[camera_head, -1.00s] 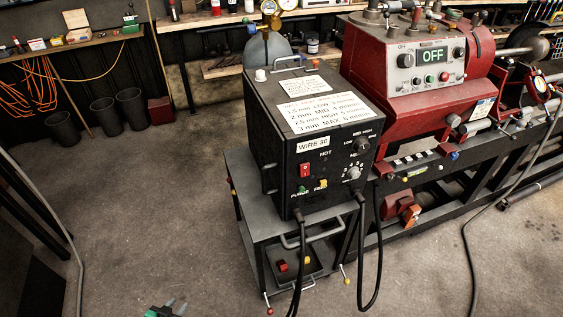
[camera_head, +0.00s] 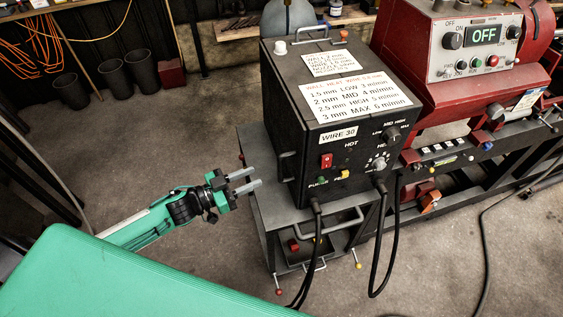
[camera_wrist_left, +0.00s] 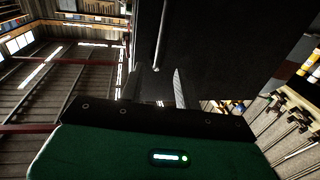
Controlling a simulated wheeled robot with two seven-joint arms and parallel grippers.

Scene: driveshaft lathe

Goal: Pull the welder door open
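The welder (camera_head: 300,130) is a black box with labels, switches and knobs, standing on a grey cart. A dark handle (camera_head: 287,167) is on its left side, which appears to be the door; that face is mostly turned away and looks shut. My left gripper (camera_head: 257,177) is open and empty, its two grey fingers pointing right toward the welder's handle side, a short way from it. In the left wrist view, the gripper fingers (camera_wrist_left: 160,78) stand apart before a dark panel (camera_wrist_left: 215,45) with a thin metal bar (camera_wrist_left: 160,35) on it. My right gripper is not in view.
The grey cart (camera_head: 285,208) has a front handle (camera_head: 335,221) and coloured-ended levers below. Black cables (camera_head: 398,230) hang from the welder's front. A red lathe (camera_head: 430,85) stands close at the right. The floor left of the welder is open, with bins (camera_head: 110,77) farther back.

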